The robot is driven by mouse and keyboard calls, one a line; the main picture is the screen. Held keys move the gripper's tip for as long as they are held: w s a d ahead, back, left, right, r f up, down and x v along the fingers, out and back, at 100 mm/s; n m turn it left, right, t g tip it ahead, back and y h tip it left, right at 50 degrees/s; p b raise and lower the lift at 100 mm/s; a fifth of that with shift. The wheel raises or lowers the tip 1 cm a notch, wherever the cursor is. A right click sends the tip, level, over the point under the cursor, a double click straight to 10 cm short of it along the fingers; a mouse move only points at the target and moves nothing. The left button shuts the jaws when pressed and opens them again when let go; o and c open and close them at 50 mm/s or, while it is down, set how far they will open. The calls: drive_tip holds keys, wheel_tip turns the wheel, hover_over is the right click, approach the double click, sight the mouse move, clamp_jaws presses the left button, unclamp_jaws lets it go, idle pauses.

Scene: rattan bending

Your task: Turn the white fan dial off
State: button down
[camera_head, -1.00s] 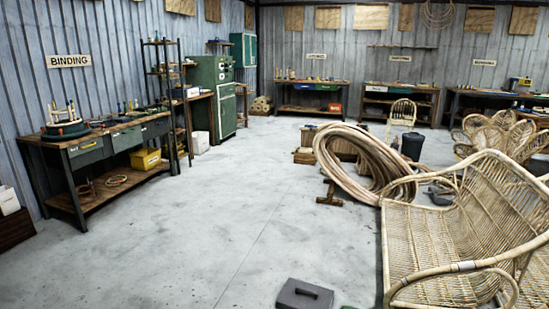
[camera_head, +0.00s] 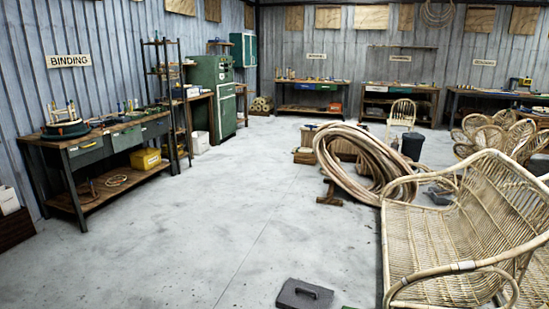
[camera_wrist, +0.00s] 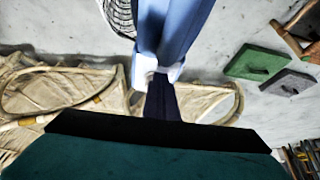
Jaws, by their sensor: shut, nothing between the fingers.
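I cannot make out a white fan or its dial in either view. In the wrist view, a curved wire-like mesh (camera_wrist: 118,14) is cut off at the top edge, and I cannot tell whether it is a fan guard. My gripper (camera_wrist: 158,120) fills the bottom of the wrist view as a black-edged teal block, shut and empty. Blue and white links of my own arm come down from the top. My gripper does not show in the head view.
A wicker sofa (camera_head: 430,240) stands at the right, with a rattan coil (camera_head: 350,165) behind it. A grey box (camera_head: 304,294) lies on the floor. A green box (camera_wrist: 260,62) is beside it in the wrist view. The binding bench (camera_head: 95,145) stands left. The middle floor is clear.

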drive_tip(key=shift+s+d+b, duration=0.2)
drive_tip(key=shift+d+b, duration=0.4)
drive_tip(key=shift+d, duration=0.25)
idle(0.3)
drive_tip(key=shift+s, duration=0.45)
idle(0.6)
drive_tip(key=shift+r, duration=0.1)
wheel_tip(320, 180, up, 6)
drive_tip(key=shift+f+p, duration=0.1)
drive_tip(key=shift+p, duration=0.9)
